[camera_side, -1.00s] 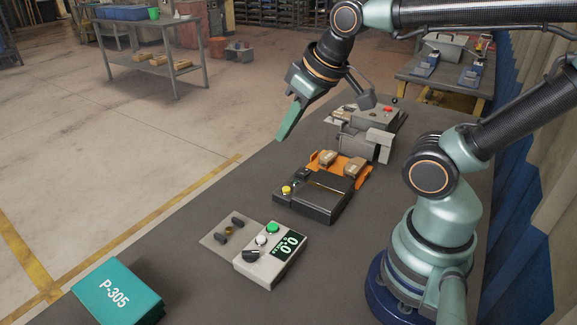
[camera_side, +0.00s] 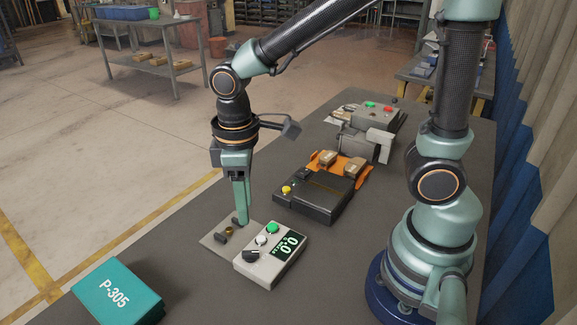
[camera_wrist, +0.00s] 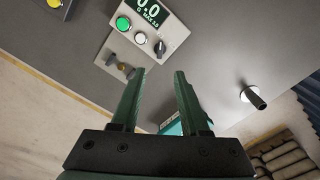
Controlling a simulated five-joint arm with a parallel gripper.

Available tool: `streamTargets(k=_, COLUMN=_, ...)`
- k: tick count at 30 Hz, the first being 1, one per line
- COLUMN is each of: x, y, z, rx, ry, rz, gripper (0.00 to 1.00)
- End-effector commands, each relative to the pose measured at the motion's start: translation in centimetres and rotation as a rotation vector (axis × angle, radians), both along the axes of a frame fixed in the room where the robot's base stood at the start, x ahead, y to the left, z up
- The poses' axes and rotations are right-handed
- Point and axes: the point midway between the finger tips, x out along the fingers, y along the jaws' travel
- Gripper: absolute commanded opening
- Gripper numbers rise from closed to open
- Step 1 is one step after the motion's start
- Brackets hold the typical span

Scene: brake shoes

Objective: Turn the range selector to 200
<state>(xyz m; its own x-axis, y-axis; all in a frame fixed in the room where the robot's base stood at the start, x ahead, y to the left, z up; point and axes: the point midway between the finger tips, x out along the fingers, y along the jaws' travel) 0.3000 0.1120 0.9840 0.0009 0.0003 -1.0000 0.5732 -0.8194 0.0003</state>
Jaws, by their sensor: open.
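The pale grey meter box (camera_side: 268,272) sits on the dark bench, with a display reading 0.0, a green button and a white button. Its black range selector knob (camera_side: 251,256) is at the near left corner; it also shows in the wrist view (camera_wrist: 160,48). Its scale markings are too small to read. My gripper (camera_side: 243,221) points down at the far left side of the box, over or just behind the small plate with two dark posts. In the wrist view my gripper (camera_wrist: 164,72) is open and empty, with the knob just beyond the fingertips.
The small plate (camera_side: 213,239) with dark posts and a brass piece lies left of the meter. A teal P-305 box (camera_side: 118,291) is at the near left. A black unit with a yellow button (camera_side: 287,190) stands behind. In the wrist view, a dark handle (camera_wrist: 256,99) is at right.

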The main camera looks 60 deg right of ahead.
Motion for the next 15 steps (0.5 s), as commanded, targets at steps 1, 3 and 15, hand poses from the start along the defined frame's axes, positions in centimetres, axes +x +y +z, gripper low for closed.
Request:
streamTargets(k=1, x=0.0, y=0.1, z=-0.3, rx=-0.001, ry=0.004, rz=0.004, gripper=0.45)
streamTargets(k=3, x=0.0, y=0.1, z=-0.9, rx=-0.002, ry=0.005, rz=0.004, gripper=0.45)
streamTargets(k=15, x=-0.2, y=0.0, z=-7.8, rx=-0.003, ry=0.008, rz=0.001, gripper=0.45)
